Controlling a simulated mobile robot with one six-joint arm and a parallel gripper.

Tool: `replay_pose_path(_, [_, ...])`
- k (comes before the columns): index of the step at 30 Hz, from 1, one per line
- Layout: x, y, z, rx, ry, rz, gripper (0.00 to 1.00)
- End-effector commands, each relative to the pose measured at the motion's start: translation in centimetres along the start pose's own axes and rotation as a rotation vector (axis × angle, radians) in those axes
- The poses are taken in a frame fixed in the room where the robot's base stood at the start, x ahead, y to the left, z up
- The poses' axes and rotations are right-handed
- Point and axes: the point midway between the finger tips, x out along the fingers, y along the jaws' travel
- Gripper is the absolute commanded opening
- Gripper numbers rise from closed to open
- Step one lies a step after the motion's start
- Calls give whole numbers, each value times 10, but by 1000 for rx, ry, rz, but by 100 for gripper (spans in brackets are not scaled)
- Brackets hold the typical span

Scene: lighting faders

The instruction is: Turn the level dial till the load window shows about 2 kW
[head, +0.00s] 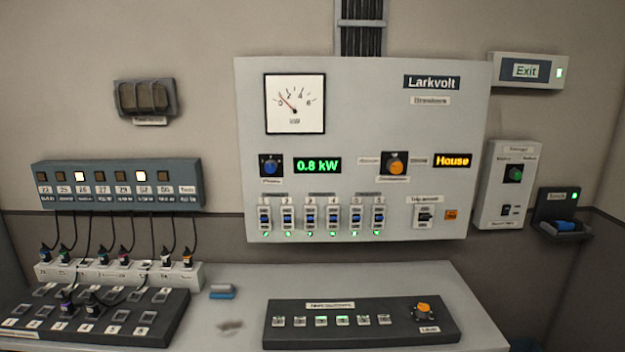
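The level dial (423,309) is an orange knob at the right end of a dark console, with a small label below it that seems to read Level. The console (290,338) lies on the grey bench. The load window (317,165) on the Larkvolt panel shows 0.8 kW in green digits. Above it, a round-scale kW meter (295,103) has its needle leaning to the upper left, near the low end. My gripper is not in view.
Another orange knob (395,164) and a blue knob (270,165) sit on the wall panel (450,120), above several breakers. The console has several small buttons, some lit green. Plugs and cables crowd the left of the bench (235,275). A blue-grey block (222,292) lies mid-bench.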

Motion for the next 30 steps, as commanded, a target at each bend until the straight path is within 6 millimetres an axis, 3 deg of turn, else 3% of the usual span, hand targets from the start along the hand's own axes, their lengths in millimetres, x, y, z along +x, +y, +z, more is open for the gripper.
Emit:
replay_pose_path(18, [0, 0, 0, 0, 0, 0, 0])
replay_pose_path(24, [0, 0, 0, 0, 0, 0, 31])
replay_pose_path(30, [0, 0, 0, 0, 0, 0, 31])
